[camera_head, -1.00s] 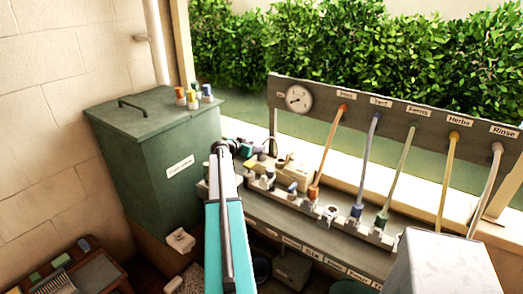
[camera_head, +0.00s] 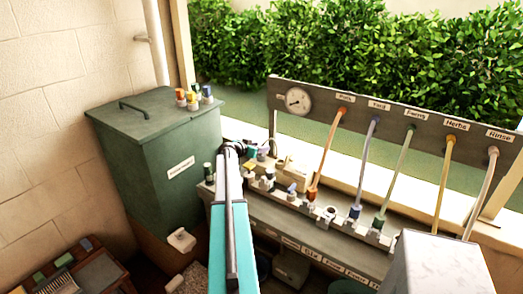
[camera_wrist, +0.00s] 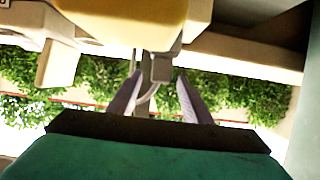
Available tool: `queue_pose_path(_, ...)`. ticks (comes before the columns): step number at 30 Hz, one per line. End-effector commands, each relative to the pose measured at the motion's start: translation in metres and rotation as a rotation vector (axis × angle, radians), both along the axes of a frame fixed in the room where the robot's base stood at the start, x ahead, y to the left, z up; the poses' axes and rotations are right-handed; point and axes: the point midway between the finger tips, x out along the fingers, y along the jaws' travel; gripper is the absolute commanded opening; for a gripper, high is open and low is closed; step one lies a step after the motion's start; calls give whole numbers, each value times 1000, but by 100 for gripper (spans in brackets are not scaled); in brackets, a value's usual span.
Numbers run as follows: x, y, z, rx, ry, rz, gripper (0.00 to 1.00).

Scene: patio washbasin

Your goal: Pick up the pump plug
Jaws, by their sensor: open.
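In the wrist view a small grey plug (camera_wrist: 162,68) with a pale cable hangs against a cream-yellow block (camera_wrist: 120,22). I take it for the pump plug, though no label on it is readable. My gripper (camera_wrist: 157,97) is open, with one finger on each side of the cable just below the plug in the picture. I cannot tell whether the fingers touch it. In the head view my gripper (camera_head: 246,148) is at the left end of the bench, beside a cream box (camera_head: 292,173). The plug cannot be made out there.
A green lidded bin (camera_head: 150,150) stands close left of my arm, with several coloured caps on its lid. Several hoses run from the labelled panel (camera_head: 375,112) to a row of fittings. A pale grey box (camera_head: 437,265) stands at front right.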

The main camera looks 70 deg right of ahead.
Motion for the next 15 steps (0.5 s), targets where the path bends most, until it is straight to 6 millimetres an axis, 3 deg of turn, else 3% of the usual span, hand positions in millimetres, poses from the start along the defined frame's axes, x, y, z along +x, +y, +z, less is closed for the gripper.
queue_pose_path(6,-3,-15,-5,-1,0,0,45)
queue_pose_path(15,-4,-16,-7,-1,0,0,45)
